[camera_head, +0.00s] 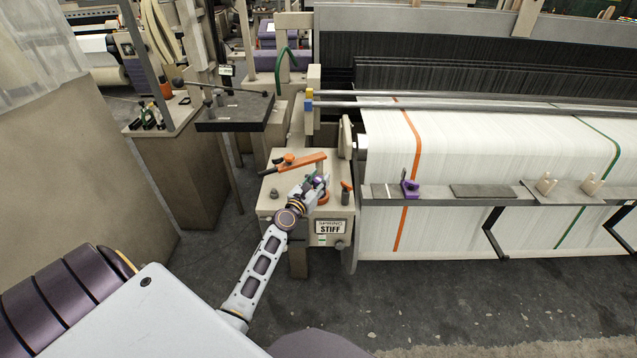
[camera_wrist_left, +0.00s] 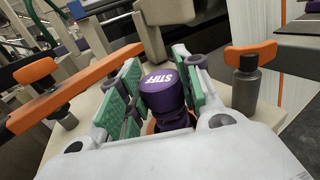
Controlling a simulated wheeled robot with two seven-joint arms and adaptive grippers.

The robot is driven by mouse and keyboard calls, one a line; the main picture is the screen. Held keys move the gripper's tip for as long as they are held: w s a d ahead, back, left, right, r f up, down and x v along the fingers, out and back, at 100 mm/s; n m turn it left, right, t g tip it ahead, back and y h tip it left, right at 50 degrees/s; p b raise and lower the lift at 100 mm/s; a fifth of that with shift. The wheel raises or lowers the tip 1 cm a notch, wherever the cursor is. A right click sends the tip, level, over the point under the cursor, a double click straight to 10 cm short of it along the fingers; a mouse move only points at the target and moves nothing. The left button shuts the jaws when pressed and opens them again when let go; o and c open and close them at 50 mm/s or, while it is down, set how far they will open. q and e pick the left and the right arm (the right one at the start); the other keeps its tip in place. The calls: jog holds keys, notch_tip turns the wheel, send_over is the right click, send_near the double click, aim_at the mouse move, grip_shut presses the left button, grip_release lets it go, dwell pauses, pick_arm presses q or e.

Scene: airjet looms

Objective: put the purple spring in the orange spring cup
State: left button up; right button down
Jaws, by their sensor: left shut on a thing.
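My left gripper (camera_head: 317,184) is over the top of the beige loom-end box in the head view. In the left wrist view its green-padded fingers (camera_wrist_left: 160,92) are shut on the purple spring (camera_wrist_left: 165,90), which has a dark purple cap lettered STIFF. The spring stands roughly upright between the pads. A bit of orange, seemingly the orange spring cup (camera_head: 323,198), shows right beside the fingers in the head view. A sliver of orange also shows low behind the spring in the wrist view. I cannot tell whether the spring's lower end is inside the cup. My right gripper is not in view.
The beige box (camera_head: 268,208) carries a sign (camera_head: 330,227) reading STIFF, an orange bar (camera_head: 308,160) behind the gripper, and a grey post with an orange top (camera_head: 346,190) at right. The loom's rail (camera_head: 480,190) with a purple clip lies further right.

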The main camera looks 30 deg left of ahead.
pick_arm(q)
jog(key=shift+f, duration=0.1)
jog(key=o, duration=1.1)
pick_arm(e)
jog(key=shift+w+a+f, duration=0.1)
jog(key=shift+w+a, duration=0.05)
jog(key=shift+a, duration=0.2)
pick_arm(q)
jog(key=shift+s, duration=0.1)
jog(key=shift+s+d, duration=0.15)
jog(key=shift+s, duration=1.5)
jog(key=shift+s+d, duration=0.15)
jog(key=shift+s, duration=1.45)
jog(key=s, duration=0.2)
jog(key=s+b, duration=0.1)
jog(key=s, duration=0.2)
jog(key=shift+s+d+r, duration=0.15)
jog(key=shift+d+r, duration=0.05)
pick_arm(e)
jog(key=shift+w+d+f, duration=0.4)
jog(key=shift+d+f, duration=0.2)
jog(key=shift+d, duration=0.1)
